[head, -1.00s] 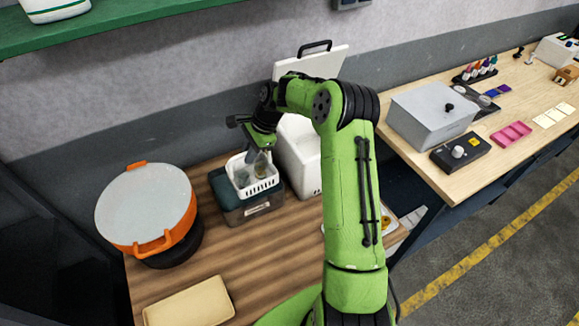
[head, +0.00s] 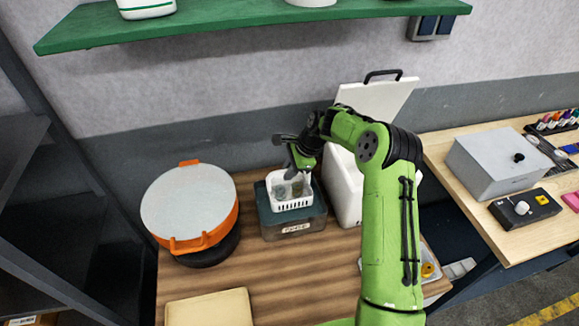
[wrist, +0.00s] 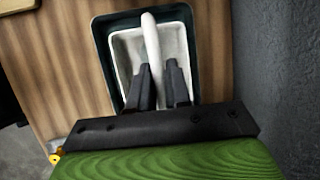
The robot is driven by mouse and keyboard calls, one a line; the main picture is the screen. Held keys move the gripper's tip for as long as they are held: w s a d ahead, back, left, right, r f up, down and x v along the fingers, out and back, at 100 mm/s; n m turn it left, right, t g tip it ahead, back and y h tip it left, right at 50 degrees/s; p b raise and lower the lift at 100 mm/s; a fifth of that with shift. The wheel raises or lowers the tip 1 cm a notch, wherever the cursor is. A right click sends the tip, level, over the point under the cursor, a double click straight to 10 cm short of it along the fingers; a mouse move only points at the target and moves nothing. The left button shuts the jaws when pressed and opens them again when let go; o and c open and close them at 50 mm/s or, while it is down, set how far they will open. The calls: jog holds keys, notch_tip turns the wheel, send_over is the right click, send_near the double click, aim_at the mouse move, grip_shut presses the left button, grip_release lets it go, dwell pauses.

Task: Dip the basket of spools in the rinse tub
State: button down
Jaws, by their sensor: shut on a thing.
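The white slotted basket (head: 291,205) is over the dark green rinse tub (head: 266,216) on the wooden bench. Greyish spools (head: 281,190) show dimly inside it. The basket's lower edge is at the tub's opening; I cannot tell how deep it sits. In the wrist view, the basket (wrist: 123,55) lies within the outline of the tub's rim (wrist: 101,30). My gripper (wrist: 158,68) is shut on the basket's pale handle (wrist: 150,32). In the head view my gripper (head: 297,165) is above the basket and hides part of it.
An orange pot (head: 217,222) with a pale top stands left of the tub. A white box (head: 344,190) with its lid raised stands close on the right. A tan pad (head: 208,308) lies in front. A green shelf (head: 240,22) hangs above. Bare bench lies before the tub.

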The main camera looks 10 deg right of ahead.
aim_at(286, 194)
jog(key=shift+f+b, duration=2.9)
jog(key=shift+f, duration=2.05)
jog(key=shift+r, duration=0.1)
jog(key=shift+r+p, duration=3.7)
jog(key=shift+r, duration=1.6)
jog(key=shift+r+p, duration=0.3)
jog(key=shift+r, duration=0.65)
